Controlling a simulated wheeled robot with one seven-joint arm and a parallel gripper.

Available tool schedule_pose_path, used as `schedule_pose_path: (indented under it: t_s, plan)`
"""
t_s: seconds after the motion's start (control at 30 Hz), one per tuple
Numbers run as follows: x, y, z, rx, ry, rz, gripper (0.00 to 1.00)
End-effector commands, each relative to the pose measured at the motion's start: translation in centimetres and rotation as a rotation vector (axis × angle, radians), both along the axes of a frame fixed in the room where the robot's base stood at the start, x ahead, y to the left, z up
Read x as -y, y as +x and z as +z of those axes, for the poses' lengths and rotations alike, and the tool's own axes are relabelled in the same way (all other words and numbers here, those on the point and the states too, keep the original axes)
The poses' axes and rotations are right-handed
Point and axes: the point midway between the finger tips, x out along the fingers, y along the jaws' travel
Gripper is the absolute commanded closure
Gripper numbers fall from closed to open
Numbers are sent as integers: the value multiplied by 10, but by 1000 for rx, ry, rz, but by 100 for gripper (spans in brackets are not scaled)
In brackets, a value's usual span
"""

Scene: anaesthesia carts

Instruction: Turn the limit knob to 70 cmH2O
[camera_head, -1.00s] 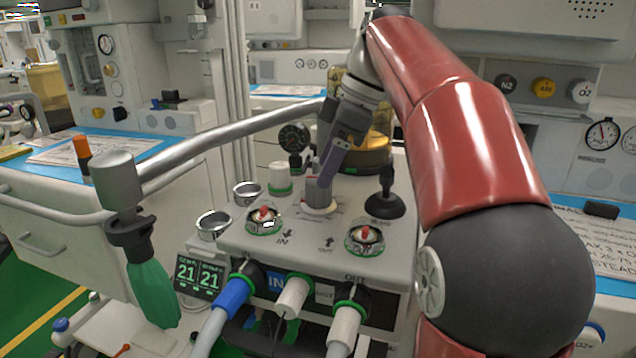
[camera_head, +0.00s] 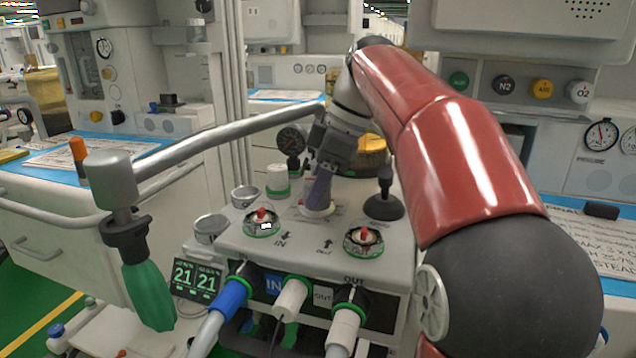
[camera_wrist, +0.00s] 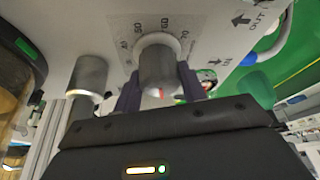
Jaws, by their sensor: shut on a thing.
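The limit knob is a grey cylinder (camera_wrist: 157,66) on a white dial ring in the wrist view. The printed scale around it (camera_wrist: 165,23) reads 40, 50, 60 and 70. A small red and white mark shows on the knob's near end; which number it lines up with I cannot tell. My gripper (camera_wrist: 158,90) is shut on the knob, with one dark purple finger on each side. In the head view my gripper (camera_head: 318,192) comes down tilted onto the pale dial base (camera_head: 317,211), and the fingers hide most of the knob.
A black lever (camera_head: 385,195) stands right of the gripper, and a white, green-ringed cylinder (camera_head: 278,180) stands to its left. A gauge (camera_head: 291,140) is behind. Two red-topped valves (camera_head: 262,222) (camera_head: 364,240) sit in front. A metal rail (camera_head: 225,140) crosses at left.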

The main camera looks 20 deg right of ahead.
Motion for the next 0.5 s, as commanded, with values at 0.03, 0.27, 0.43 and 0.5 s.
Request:
schedule_pose_path:
  t_s: [0.03, 0.27, 0.43, 0.5]
  plan:
    - [0, 0, 0, -1, 0, -1, 82]
    - [0, 0, 0, -1, 0, -39, 82]
    - [0, -1, 0, 0, -1, -126, 82]
    - [0, -1, 0, -1, 0, -177, 82]
